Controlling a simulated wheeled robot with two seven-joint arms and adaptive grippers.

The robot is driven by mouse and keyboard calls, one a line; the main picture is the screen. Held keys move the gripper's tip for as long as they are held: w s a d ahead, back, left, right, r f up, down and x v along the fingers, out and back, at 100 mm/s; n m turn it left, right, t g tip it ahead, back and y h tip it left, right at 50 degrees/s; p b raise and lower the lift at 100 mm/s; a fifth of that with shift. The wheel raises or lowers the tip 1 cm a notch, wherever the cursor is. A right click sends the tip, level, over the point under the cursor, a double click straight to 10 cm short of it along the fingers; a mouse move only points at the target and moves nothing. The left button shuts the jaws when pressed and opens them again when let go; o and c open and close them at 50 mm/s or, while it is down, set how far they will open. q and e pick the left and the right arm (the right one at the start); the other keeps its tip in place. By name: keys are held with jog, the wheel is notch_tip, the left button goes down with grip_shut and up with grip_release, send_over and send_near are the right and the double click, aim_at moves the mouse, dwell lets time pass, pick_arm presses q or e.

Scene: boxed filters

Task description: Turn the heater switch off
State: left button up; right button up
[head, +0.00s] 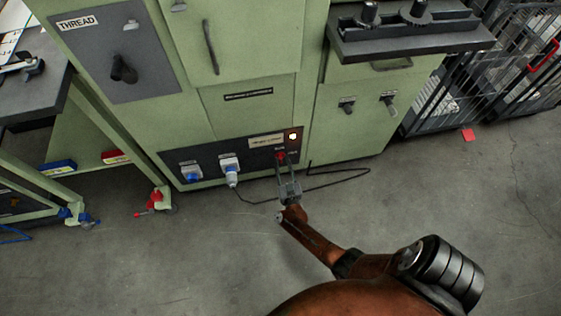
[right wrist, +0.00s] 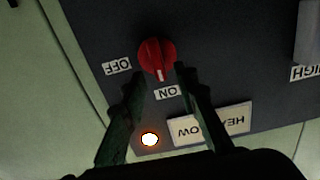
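The heater switch is a red rotary knob (right wrist: 156,58) on a dark panel. It also shows low on the green cabinet in the head view (head: 281,156). Its white mark points to the ON label (right wrist: 166,91); the OFF label (right wrist: 118,67) is to one side. An orange-white lamp (right wrist: 150,139) near it is lit, also in the head view (head: 293,137). My right gripper (right wrist: 159,75) is open, its two fingertips at either side of the knob; I cannot tell whether they touch it. It also shows in the head view (head: 286,169). My left gripper is not in view.
Blue sockets (head: 191,173) and a plug (head: 231,170) with a dark cable (head: 330,186) are left of the knob. A nameplate (right wrist: 212,123), partly hidden by a finger, is beside the lamp. Wire cages (head: 490,70) stand at the right. The grey floor before the cabinet is mostly clear.

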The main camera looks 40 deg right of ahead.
jog(key=shift+w+d, duration=0.15)
jog(key=shift+w, duration=0.1)
jog(key=shift+c, duration=0.7)
